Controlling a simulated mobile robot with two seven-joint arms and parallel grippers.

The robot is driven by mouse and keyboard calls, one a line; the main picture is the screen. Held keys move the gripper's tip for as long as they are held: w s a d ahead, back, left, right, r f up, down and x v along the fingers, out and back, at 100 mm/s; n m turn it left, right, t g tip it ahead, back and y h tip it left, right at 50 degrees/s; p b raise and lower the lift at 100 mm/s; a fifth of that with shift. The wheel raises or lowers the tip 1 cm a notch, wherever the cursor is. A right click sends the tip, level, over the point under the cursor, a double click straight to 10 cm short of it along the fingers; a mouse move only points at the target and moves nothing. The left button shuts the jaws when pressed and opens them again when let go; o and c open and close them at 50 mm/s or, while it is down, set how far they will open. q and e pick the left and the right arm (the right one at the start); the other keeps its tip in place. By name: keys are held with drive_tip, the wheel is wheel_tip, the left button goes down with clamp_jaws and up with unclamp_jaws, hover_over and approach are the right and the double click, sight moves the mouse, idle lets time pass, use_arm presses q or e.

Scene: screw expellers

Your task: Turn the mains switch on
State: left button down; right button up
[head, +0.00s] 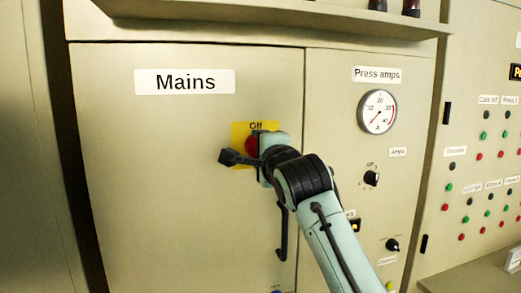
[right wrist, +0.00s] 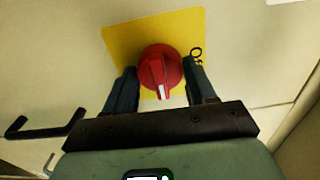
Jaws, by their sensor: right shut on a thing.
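The mains switch is a red rotary knob (head: 251,146) on a yellow plate (head: 240,131), on the cabinet door below the "Mains" label (head: 185,82). "Off" is printed at the plate's top; my gripper hides much of the plate in the head view. In the right wrist view the red knob (right wrist: 158,66) shows a white pointer mark on its grip bar, toward the gripper palm. My right gripper (right wrist: 162,72) is shut on the knob, one finger on each side. It also shows in the head view (head: 256,154). My left gripper is not in view.
A black door handle (head: 283,228) hangs just below my right gripper. To the right are the "Press amps" gauge (head: 377,111), black dials (head: 371,178) and a panel of coloured buttons (head: 483,135). A ledge (head: 270,14) juts out above the door.

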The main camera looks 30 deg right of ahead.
drive_tip(key=shift+r, duration=0.1)
drive_tip(key=o, duration=1.5)
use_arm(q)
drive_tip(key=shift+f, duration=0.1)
use_arm(e)
drive_tip(key=shift+s, duration=0.1)
use_arm(q)
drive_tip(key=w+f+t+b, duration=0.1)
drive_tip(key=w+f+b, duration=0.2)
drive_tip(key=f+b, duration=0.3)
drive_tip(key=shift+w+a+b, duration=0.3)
drive_tip(key=shift+b, duration=0.35)
use_arm(e)
drive_tip(key=v, duration=1.3)
